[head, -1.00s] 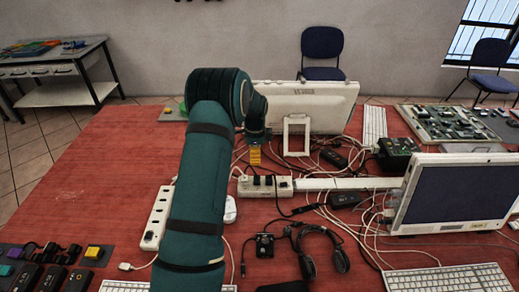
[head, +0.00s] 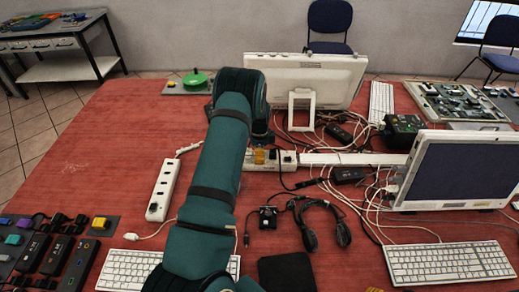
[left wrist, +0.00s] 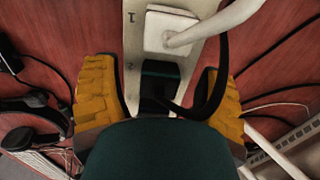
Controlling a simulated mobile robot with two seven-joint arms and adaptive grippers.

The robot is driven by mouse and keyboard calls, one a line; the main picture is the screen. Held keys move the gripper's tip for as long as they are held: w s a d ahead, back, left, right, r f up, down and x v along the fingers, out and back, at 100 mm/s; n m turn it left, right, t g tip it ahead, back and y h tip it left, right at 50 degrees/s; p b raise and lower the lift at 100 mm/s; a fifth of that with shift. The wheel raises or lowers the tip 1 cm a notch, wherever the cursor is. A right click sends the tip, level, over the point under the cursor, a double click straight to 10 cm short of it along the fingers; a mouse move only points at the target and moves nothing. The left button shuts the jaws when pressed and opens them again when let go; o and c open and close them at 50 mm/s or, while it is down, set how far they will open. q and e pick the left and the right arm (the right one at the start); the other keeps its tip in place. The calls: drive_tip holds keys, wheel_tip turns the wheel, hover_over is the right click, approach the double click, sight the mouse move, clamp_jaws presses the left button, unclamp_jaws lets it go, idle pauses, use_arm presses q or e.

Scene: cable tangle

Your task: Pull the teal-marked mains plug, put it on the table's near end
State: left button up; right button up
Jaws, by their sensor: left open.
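A white power strip (head: 287,166) lies across the middle of the table, partly hidden by my left arm. The left wrist view shows the strip (left wrist: 133,50) from above, with numbers by its sockets. A dark plug (left wrist: 157,88) with a dim teal-looking part and a black cable sits in it, partly hidden by my gripper's body. A white plug (left wrist: 170,30) sits just beyond it. My left gripper (left wrist: 157,95) is open, its yellow fingers on either side of the strip and dark plug, with no clear contact. In the head view its yellow fingertip (head: 260,156) is at the strip.
Loose cables surround the strip. Another white strip (head: 161,190) lies to the left. A black pad (head: 287,272) lies at the near edge. The left-middle tabletop is bare.

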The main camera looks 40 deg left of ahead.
use_arm(q)
clamp_jaws()
idle(0.4)
drive_tip(key=shift+r, duration=0.45)
idle(0.3)
drive_tip(key=shift+r+p, duration=0.6)
drive_tip(key=shift+r, duration=0.65)
drive_tip(key=c, duration=0.8)
unclamp_jaws()
clamp_jaws()
